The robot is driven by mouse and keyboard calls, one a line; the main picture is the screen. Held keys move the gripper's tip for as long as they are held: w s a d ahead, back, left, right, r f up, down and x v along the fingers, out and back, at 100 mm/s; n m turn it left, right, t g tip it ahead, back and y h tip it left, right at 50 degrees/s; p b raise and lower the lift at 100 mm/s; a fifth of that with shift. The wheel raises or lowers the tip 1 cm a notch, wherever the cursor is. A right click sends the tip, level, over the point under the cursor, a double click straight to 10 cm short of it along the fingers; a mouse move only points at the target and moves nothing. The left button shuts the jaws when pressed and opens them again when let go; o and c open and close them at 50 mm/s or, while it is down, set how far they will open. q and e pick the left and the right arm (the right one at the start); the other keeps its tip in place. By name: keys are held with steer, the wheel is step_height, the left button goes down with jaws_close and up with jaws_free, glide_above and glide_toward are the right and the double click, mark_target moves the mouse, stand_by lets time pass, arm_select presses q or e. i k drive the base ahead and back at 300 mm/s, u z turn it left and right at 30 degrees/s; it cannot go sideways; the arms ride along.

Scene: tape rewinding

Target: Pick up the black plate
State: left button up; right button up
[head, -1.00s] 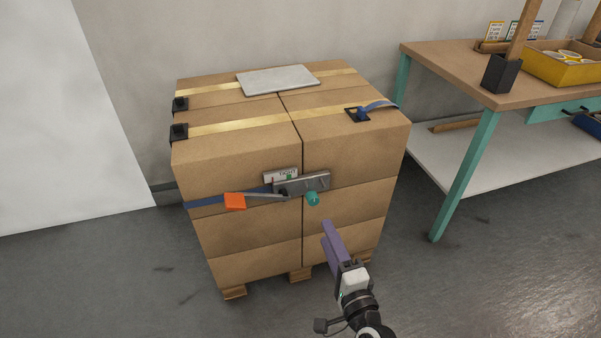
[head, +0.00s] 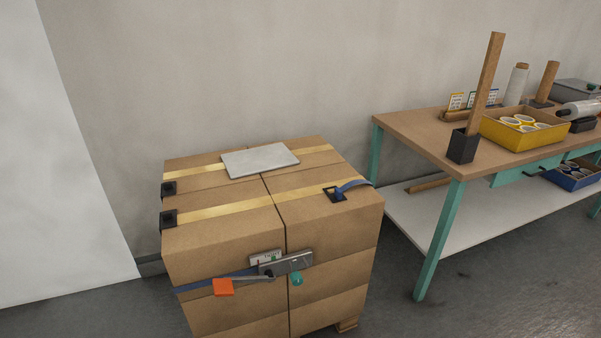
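A small black square plate (head: 334,195) lies on top of the stacked cardboard boxes (head: 225,240), near their right edge. The end of a blue strap (head: 352,185) lies at it. Two black corner pieces (head: 168,189) and (head: 168,219) sit on the left top edge of the boxes, at the ends of the yellow tape strips. I cannot tell whether these are also plates. Neither of my grippers is in view.
A grey panel (head: 260,160) lies on the boxes. A tensioner (head: 286,264) with an orange tag (head: 223,287) hangs on the front strap. A workbench (head: 420,130) at the right carries a yellow bin (head: 522,130) and a black post holder (head: 463,146). Floor between is clear.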

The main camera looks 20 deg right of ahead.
mark_target(337, 197)
steer(key=z, duration=1.95)
steer(key=i, duration=1.5)
steer(key=u, duration=2.2)
